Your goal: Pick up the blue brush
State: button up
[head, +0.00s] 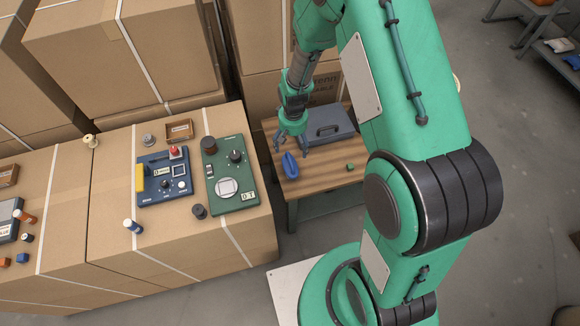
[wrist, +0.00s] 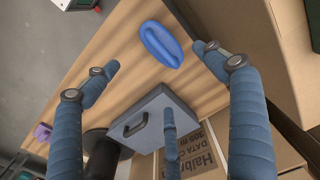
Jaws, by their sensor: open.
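The blue brush (head: 290,165) lies on the wooden table, near its left side in the head view. In the wrist view the brush (wrist: 160,44) is a blue elongated oval, tilted, at upper centre. My gripper (head: 291,146) hangs above the table close to the brush, pointing down. In the wrist view my gripper (wrist: 157,70) has its fingers spread wide, with nothing between them in contact. The brush lies beyond the fingertips, nearer the right finger. The exact height gap cannot be told.
A grey case (head: 335,125) with a dark handle stands behind the brush on the table (head: 318,183); it also shows in the wrist view (wrist: 130,122). A small green block (head: 350,167) lies to the right. Cardboard boxes (head: 262,235) with control panels stand left.

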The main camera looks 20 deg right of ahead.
aim_at(293, 165)
jog(key=shift+s+f, duration=0.1)
jog(key=shift+f, duration=0.75)
jog(key=shift+f, duration=0.15)
jog(key=shift+f+b, duration=0.85)
jog(key=shift+f, duration=3.3)
jog(key=shift+f, duration=0.1)
jog(key=shift+f+b, duration=0.9)
jog(key=shift+f, duration=1.6)
jog(key=c, duration=1.4)
